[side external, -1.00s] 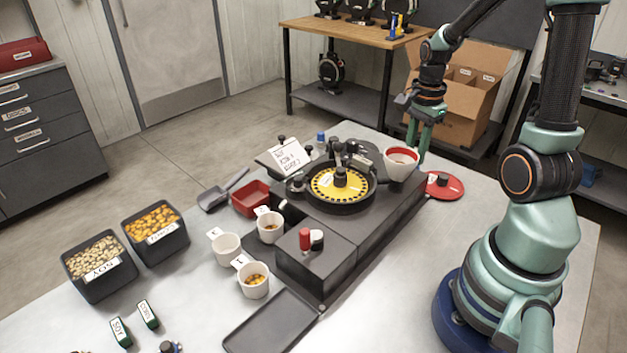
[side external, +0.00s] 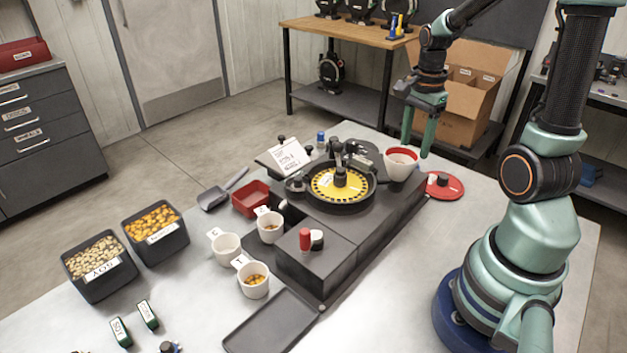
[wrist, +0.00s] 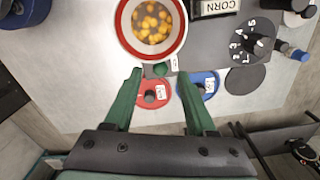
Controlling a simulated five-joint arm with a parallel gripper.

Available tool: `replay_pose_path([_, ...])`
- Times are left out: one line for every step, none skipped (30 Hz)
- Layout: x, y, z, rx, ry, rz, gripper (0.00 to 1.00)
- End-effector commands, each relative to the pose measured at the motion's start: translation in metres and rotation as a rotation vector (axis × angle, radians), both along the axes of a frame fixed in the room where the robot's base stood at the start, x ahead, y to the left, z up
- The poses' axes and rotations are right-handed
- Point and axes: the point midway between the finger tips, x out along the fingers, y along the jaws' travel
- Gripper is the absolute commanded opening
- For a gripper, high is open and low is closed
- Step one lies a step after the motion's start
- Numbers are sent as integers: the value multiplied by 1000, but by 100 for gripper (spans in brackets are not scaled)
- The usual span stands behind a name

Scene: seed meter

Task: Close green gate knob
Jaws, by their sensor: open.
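The green gate knob (wrist: 161,70) shows in the wrist view as a small green round piece beside a white label, just under the rim of the red-rimmed white hopper (wrist: 152,28). The hopper holds orange corn seeds. I cannot make out the knob in the side view, where the hopper (side external: 401,166) stands at the right end of the black seed meter (side external: 360,215). My gripper (wrist: 158,76) is open and empty, its two green fingers spread to the left and right of the knob. In the side view my gripper (side external: 415,147) hangs pointing down, just behind the hopper.
A red disc (wrist: 146,103) with a dark knob and a blue disc (wrist: 211,82) lie near my fingers. White cups (side external: 254,287) and a red tray (side external: 247,199) stand left of the meter.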

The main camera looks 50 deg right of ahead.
Motion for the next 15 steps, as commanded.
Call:
replay_pose_path([1, -1, 12, -5, -7, 0, 56])
replay_pose_path([1, -1, 19, -5, -7, 0, 56])
replay_pose_path([1, -1, 27, -5, -6, 0, 56])
replay_pose_path([1, -1, 33, -3, -5, 0, 56])
replay_pose_path([1, -1, 40, -5, -6, 0, 56])
replay_pose_path([1, 0, 48, -3, -5, 0, 56])
replay_pose_path([1, -1, 53, -3, -5, 1, 56])
replay_pose_path([1, 0, 59, -3, -4, 1, 56])
replay_pose_path([1, 0, 65, -3, -4, 1, 56])
replay_pose_path([1, 0, 70, -3, -4, 1, 56])
replay_pose_path([1, 0, 74, -2, -3, 1, 56])
replay_pose_path([1, 0, 79, -2, -3, 1, 56])
replay_pose_path([1, 0, 82, -2, -3, 1, 56])
replay_pose_path([1, 0, 85, -1, -2, 1, 56])
replay_pose_path([1, 0, 88, -1, -2, 1, 56])
